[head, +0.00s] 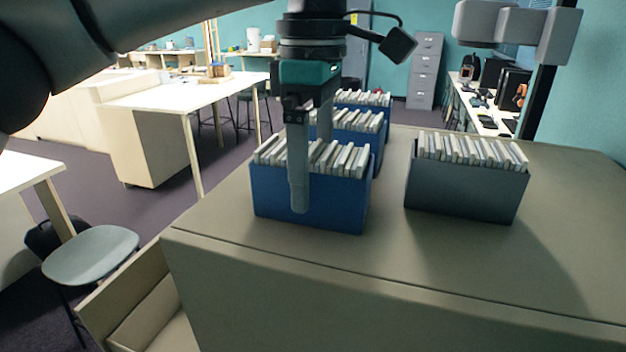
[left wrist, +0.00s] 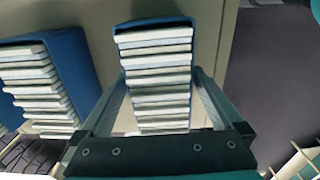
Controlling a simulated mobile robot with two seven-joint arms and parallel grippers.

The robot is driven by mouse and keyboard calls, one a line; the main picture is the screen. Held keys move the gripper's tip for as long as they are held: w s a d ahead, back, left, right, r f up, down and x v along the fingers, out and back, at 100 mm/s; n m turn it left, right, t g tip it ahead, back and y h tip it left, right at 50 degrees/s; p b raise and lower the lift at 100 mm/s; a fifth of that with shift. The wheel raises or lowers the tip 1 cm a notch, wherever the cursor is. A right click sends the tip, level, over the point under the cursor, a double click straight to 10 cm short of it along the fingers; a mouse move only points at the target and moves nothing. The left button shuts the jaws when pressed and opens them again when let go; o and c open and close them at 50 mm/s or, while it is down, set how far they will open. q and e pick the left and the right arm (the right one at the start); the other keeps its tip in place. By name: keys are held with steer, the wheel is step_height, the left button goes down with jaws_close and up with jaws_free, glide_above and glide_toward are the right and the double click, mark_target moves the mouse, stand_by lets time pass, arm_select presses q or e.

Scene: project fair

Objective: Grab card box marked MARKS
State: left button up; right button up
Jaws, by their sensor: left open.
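A blue card box (head: 330,205) filled with upright white cards stands at the front of the cabinet top. Two more blue card boxes, the middle one (head: 372,146) and the far one (head: 385,108), stand in a row behind it. A grey card box (head: 465,192) stands to the right. No MARKS label is readable on any box. My left gripper (head: 311,170) points down at the front blue box, open, one finger before its near side and the other behind it, its tip hidden. In the left wrist view this box (left wrist: 152,24) lies between the spread fingers. My right gripper is not in view.
The boxes stand on a beige cabinet top (head: 420,285), clear in front and at right. An open drawer (head: 150,305) juts out at lower left. A stool (head: 90,252) and a table (head: 190,93) stand to the left. Another blue box (left wrist: 75,65) shows beside the left finger.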

arm_select(q)
steer(key=shift+f, duration=0.6)
steer(key=c, duration=1.5)
steer(key=shift+r, duration=0.2)
steer(key=shift+r, duration=0.6)
step_height(320, 180, up, 8)
steer(key=shift+p, duration=0.55)
steer(key=shift+r+p, duration=2.8)
steer(key=shift+r, duration=2.45)
